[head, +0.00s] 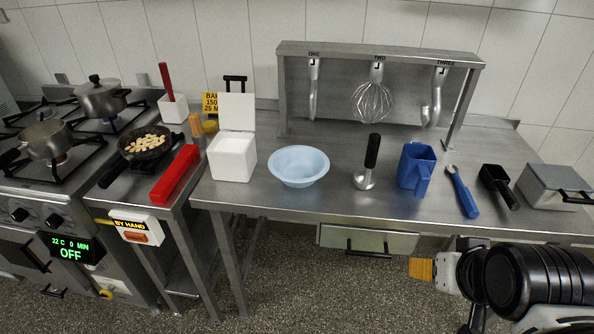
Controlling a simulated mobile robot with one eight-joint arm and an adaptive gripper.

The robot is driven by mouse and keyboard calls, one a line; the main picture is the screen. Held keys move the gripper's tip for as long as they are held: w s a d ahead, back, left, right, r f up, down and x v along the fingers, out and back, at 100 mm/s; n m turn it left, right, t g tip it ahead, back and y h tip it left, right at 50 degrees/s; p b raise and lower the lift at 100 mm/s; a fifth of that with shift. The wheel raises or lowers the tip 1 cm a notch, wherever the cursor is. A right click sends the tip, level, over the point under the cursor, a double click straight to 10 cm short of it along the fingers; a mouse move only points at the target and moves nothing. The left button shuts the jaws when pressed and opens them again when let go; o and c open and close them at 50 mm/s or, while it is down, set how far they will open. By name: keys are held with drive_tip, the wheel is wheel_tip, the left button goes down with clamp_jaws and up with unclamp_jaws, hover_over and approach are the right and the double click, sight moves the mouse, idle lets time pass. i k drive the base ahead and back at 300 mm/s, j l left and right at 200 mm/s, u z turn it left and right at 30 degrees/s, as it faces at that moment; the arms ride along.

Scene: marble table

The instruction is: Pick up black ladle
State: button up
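A small black ladle (495,184), with a box-like cup and a short handle, lies on the steel table's right part. Its handle points toward the front edge, slightly right. It is the only black scoop-shaped thing I see. My gripper (421,268), with orange ridged fingertips, is in front of the table and below its edge, left of the ladle in the picture. It points left and is apart from the ladle. The fingers overlap from this angle, so I cannot tell whether they are open or shut.
A blue spoon-like tool (461,192) lies just left of the ladle, and a grey lidded box (553,185) stands right of it. A utensil rack (378,55) rises behind.

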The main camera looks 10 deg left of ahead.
sight(366, 179)
drive_tip(key=j+z, duration=1.25)
drive_tip(key=k+j+z, duration=0.15)
drive_tip(key=z, duration=0.25)
